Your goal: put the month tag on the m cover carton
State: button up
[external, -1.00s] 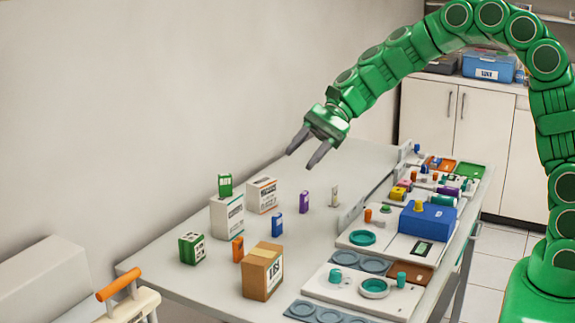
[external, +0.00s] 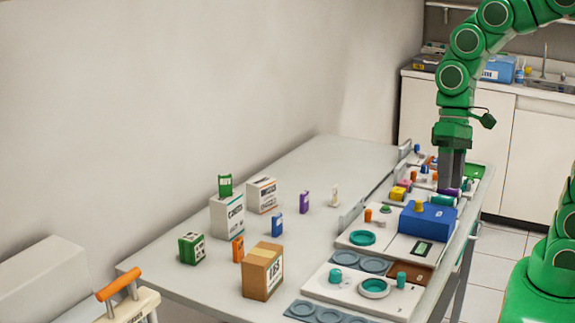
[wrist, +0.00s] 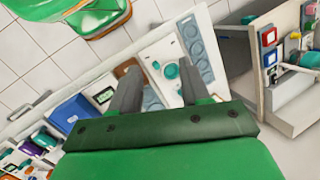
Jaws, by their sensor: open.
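I cannot tell which thing is the month tag or the m cover carton, as the labels are too small to read. Candidate cartons are a white carton (external: 227,218), another white carton (external: 262,195), a brown carton (external: 262,273) and a green carton (external: 191,248). A small green block (external: 225,185) is on top of the nearer white carton. Small orange (external: 238,249), blue (external: 277,225) and purple (external: 304,202) blocks stand nearby. My gripper (external: 452,186) points down over the table's far right side, away from the cartons. Its fingers (wrist: 162,72) are apart and empty in the wrist view.
Trays with teal cups and rings (external: 362,237), a blue box (external: 428,219) and small coloured parts line the table's right side. A low upright rail (external: 351,216) borders them. The table's far middle is clear. A trolley with an orange handle (external: 118,286) stands at front left.

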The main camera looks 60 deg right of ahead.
jog(key=s+d+f+n+h, duration=0.1)
jog(key=s+d+n+h, duration=0.2)
jog(key=s+d, duration=0.5)
jog(key=s, duration=0.4)
jog(key=shift+d+f+g+h, duration=0.2)
jog(key=shift+d+g+h, duration=0.1)
jog(key=shift+d+h, duration=0.1)
